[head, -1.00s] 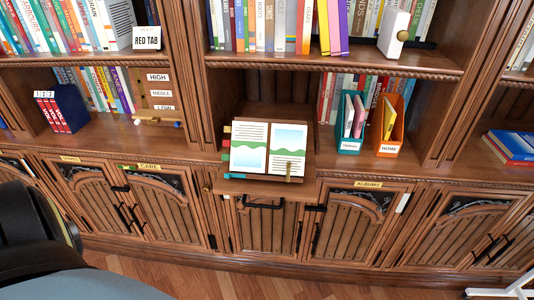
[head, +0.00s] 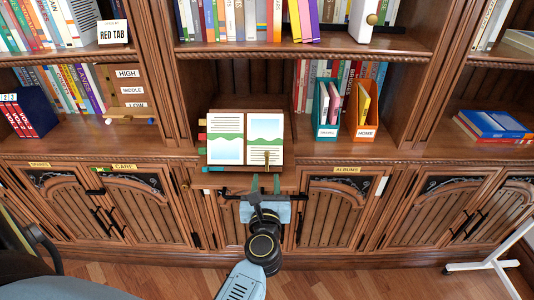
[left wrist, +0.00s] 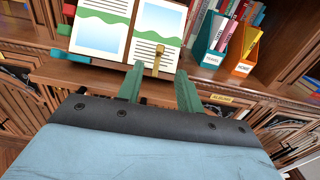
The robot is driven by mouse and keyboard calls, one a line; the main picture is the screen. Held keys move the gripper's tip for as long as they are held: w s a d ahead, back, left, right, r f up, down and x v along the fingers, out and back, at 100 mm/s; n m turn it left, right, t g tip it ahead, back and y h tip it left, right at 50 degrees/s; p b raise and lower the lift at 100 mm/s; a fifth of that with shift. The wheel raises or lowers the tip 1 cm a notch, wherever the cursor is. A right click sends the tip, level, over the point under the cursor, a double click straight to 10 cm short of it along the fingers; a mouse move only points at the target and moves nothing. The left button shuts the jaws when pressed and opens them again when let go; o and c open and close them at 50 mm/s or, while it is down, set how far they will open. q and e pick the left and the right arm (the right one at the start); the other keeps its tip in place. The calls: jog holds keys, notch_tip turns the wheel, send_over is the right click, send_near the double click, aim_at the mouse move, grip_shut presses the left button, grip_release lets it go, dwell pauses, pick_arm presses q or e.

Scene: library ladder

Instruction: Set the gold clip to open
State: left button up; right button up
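The gold clip (head: 267,157) is a small upright piece at the lower edge of the right page of an open book (head: 228,152). The book leans on a stand on the cabinet's ledge. The clip also shows in the left wrist view (left wrist: 158,58), beyond the fingertips. My left gripper (head: 265,184) is just below and in front of the book's lower edge. Its two green fingers (left wrist: 160,82) are apart with nothing between them, and they appear clear of the clip. My right gripper is not in view.
Coloured tabs (head: 202,137) stick out at the book's left side. A teal file box (head: 327,112) and an orange one (head: 364,118) stand to the right. A pull-out ledge (head: 215,180) lies under the book. A white stand (head: 492,260) is at the lower right.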

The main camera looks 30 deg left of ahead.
aim_at(267, 155)
pick_arm(q)
jog(key=x, duration=1.2)
jog(key=shift+d, duration=0.1)
grip_shut()
